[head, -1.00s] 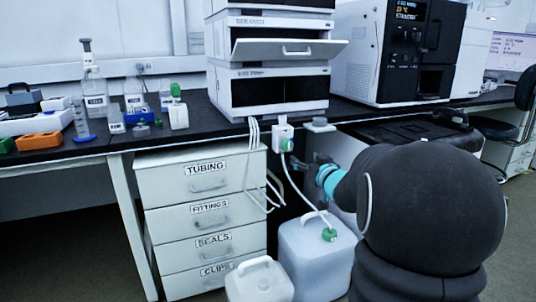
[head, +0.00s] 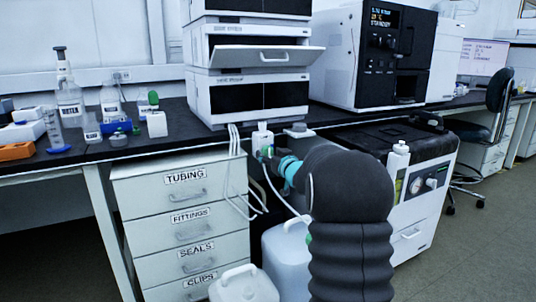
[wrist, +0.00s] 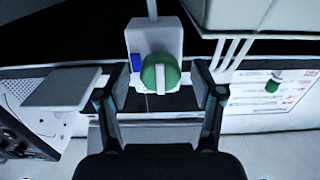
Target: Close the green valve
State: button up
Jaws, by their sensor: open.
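The green valve (wrist: 160,73) is a round knob with a white bar across it, upright in the wrist view. It sits on a white valve body (wrist: 155,37) with a blue mark beside the knob. In the head view the white body (head: 262,135) shows at the bench's front edge, with the knob mostly hidden behind my gripper. My gripper (wrist: 160,80) is open, one finger on each side of the knob, with visible gaps. In the head view my gripper (head: 272,160) is right at the valve. Contact cannot be seen.
White tubes (head: 236,165) hang left of the valve over the drawer cabinet (head: 178,180). White canisters (head: 285,250) stand on the floor below. A pump unit (head: 425,190) stands to the right. A flat grey block (wrist: 62,87) is beside the valve.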

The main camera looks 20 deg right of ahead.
jog(key=shift+w, duration=0.8)
jog(key=shift+c, duration=0.2)
jog(key=c, duration=1.1)
